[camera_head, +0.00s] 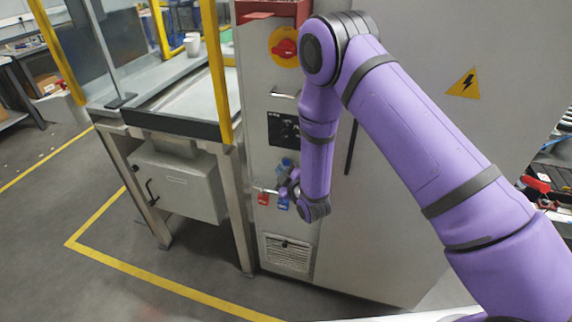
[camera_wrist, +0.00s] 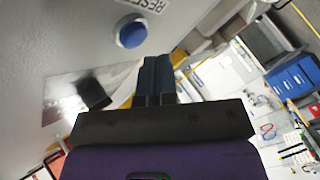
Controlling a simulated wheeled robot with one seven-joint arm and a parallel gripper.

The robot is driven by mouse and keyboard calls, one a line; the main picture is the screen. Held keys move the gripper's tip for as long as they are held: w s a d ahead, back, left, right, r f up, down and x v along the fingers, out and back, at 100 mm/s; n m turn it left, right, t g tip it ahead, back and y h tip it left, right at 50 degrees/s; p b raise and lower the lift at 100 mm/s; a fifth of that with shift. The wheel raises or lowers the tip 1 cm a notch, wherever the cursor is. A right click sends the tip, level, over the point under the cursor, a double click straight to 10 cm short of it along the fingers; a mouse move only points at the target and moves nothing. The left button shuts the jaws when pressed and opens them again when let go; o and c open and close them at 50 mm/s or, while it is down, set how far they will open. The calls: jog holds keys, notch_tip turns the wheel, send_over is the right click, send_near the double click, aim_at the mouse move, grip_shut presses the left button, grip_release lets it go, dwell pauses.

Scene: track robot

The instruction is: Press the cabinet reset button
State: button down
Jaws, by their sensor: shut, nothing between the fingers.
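My gripper (camera_wrist: 157,62) is shut and empty. In the head view I cannot make out the button; the end of my arm is close to the cabinet's left front, where small parts overlap.
A red switch on a yellow disc (camera_head: 284,46) is higher on the cabinet. A yellow-posted workstation (camera_head: 222,90) stands close at left. Floor at lower left is clear.

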jog(key=shift+w+d, duration=0.1)
jog(key=shift+w, duration=0.1)
jog(key=shift+w, duration=0.2)
jog(key=shift+w+d, duration=0.2)
jog(key=shift+w, duration=0.25)
dwell(1.0)
dwell(0.3)
jog(key=shift+s+a, duration=0.3)
jog(key=shift+s, duration=0.55)
jog(key=s, duration=0.1)
jog(key=s+a, duration=0.1)
jog(key=s, duration=0.2)
jog(key=shift+s+a, duration=0.35)
dwell(0.5)
